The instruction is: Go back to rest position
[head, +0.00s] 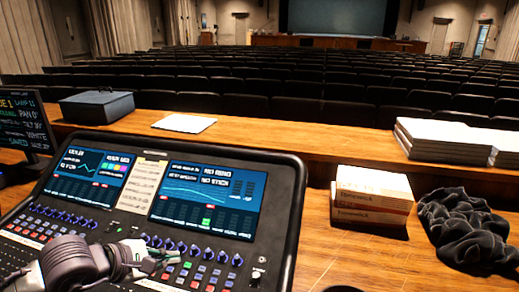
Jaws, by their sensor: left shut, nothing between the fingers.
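My left gripper (156,262) shows at the lower left, low over the button and knob area of the mixing console (298,185). My right gripper is not in view.
A monitor (24,122) stands left of the console. On the wooden desk (270,137) are a dark box (97,106), a white sheet (184,123), a stack of white-topped items (445,136), a carton (372,195) and a black cloth (465,228). Seat rows lie beyond.

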